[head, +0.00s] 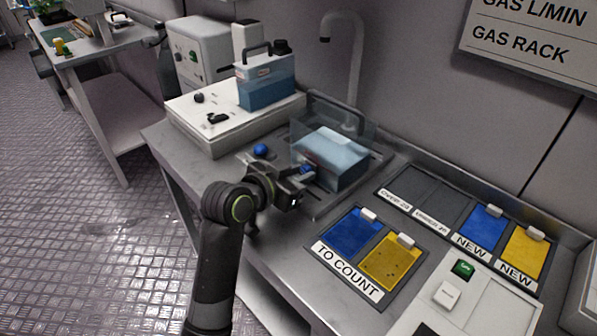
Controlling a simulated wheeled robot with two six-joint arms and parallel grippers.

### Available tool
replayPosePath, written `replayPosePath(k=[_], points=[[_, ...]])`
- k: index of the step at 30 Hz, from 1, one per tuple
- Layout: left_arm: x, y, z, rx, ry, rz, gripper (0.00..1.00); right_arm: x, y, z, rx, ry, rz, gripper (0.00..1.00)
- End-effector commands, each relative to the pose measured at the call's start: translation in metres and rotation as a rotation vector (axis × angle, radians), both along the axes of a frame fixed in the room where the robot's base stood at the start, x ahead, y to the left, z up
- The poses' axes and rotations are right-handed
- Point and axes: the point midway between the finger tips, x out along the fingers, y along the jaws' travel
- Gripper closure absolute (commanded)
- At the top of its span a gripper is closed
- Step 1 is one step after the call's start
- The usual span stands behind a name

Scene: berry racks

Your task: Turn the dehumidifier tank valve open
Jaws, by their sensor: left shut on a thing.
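A clear tank (341,160) with pale blue liquid and a dark handle sits in the sink under the tap. A small blue valve (306,168) is at its near left side. My left gripper (303,174) reaches in from the left and is shut on this valve; the fingers partly hide it. How far the valve is turned cannot be told. My right gripper is not in view.
A round blue knob (261,150) is left of the sink. Another blue tank (266,84) stands on a white unit (213,138) behind. A tap (350,60) arches above the sink.

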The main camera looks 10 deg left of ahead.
Motion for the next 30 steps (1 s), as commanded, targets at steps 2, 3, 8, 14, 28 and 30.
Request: replayPosePath(k=[2,3,8,14,28,30], points=[[-0.0003,-0.0004,-0.0002,0.021,-0.015,0.001,1.00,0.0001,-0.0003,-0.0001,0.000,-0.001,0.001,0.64],[-0.0002,-0.0005,-0.0002,0.031,-0.022,0.000,1.00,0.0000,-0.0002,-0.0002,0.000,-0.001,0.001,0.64],[-0.0002,-0.0003,-0.0003,0.058,-0.039,0.001,1.00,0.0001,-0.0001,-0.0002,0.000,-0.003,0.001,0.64],[-0.0002,-0.0003,-0.0003,0.065,-0.044,0.001,1.00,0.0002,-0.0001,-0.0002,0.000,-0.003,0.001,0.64],[-0.0002,-0.0004,-0.0003,0.063,-0.043,0.001,0.56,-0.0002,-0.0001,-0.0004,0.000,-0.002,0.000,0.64],[-0.0002,-0.0004,-0.0003,0.063,-0.043,0.001,0.56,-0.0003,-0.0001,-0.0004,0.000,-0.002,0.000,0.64]])
